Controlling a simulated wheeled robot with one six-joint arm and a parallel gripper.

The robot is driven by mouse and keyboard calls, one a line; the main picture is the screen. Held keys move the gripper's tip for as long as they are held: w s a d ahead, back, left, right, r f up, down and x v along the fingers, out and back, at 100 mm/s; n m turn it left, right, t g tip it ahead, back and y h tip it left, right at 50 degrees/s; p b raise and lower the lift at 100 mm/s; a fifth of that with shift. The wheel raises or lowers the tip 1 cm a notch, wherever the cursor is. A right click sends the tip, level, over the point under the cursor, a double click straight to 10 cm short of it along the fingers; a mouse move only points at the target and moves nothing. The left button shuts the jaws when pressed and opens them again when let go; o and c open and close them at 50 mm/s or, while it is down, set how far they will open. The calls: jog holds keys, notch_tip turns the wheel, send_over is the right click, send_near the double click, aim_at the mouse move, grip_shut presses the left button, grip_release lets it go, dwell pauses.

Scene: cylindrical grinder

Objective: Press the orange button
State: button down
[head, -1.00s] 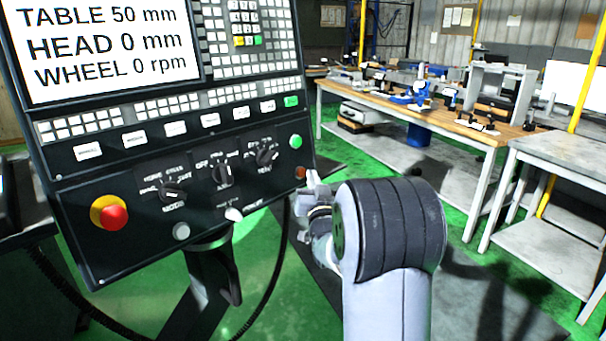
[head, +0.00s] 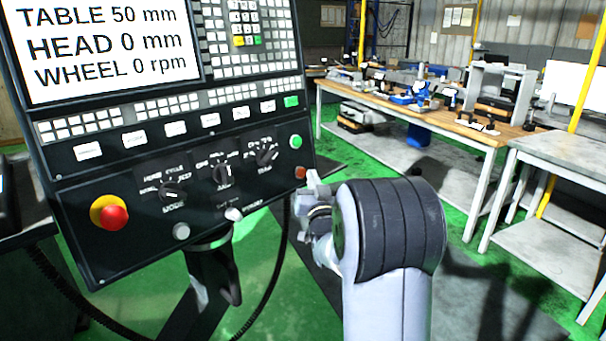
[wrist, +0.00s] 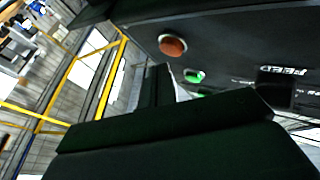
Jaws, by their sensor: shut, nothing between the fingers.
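The orange button (head: 300,172) is a small round button at the lower right edge of the black control panel (head: 110,215). In the wrist view the orange button (wrist: 172,45) shows unobstructed, with a pale ring, above the dark fingers. My gripper (head: 312,185) is shut and empty. In the head view it is just right of and below the orange button, close to the panel edge. In the wrist view my gripper (wrist: 163,85) points up toward the panel, slightly below the button. Whether a fingertip touches the panel cannot be told.
A green button (head: 296,142) sits just above the orange one. A red emergency stop (head: 113,217) and rotary knobs (head: 222,173) are further left on the panel. A workbench (head: 440,112) with tools stands at the back right. Green floor lies between.

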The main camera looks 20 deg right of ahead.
jog(key=shift+f, duration=0.1)
jog(key=shift+w+a+b, duration=0.2)
jog(key=shift+w+b, duration=0.15)
jog(key=shift+b, duration=0.25)
jog(key=shift+w+a+b, duration=0.15)
jog(key=shift+w+b, duration=0.2)
jog(key=shift+w, duration=0.05)
dwell(0.5)
jog(key=shift+s, duration=0.1)
jog(key=shift+s+d+b, duration=0.35)
jog(key=shift+s+b, duration=0.2)
jog(key=shift+s, duration=0.15)
